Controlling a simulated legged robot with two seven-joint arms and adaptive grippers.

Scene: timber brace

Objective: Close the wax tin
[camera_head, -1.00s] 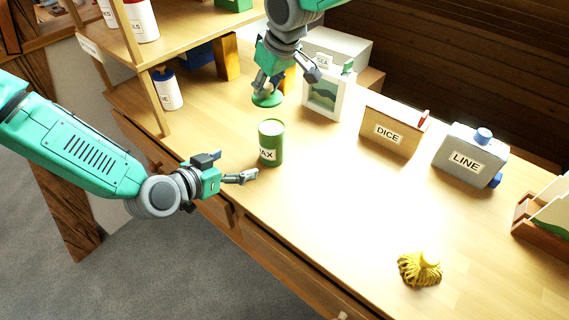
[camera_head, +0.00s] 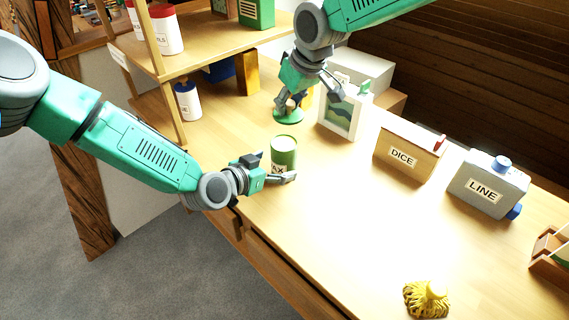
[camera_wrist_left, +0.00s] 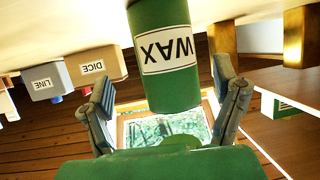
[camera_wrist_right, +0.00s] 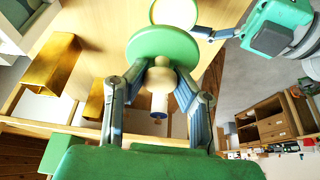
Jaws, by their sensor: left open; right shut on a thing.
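The green wax tin (camera_head: 284,152) stands upright on the bench with its top open and pale inside. My left gripper (camera_head: 270,168) is open at the tin; in the left wrist view the tin (camera_wrist_left: 165,85) shows between its spread fingers, with its label upside down. My right gripper (camera_head: 306,98) is shut on the pale knob (camera_wrist_right: 160,80) of the round green lid (camera_head: 289,116). It holds the lid apart from the tin, behind it in the head view. In the right wrist view the tin's open top (camera_wrist_right: 175,12) shows past the lid.
A framed picture (camera_head: 340,120) stands right of the lid, then the DICE box (camera_head: 408,158) and the LINE box (camera_head: 487,187). A shelf (camera_head: 205,55) with several containers is at the left. A yellow tassel-like thing (camera_head: 427,300) lies in front. The front middle is clear.

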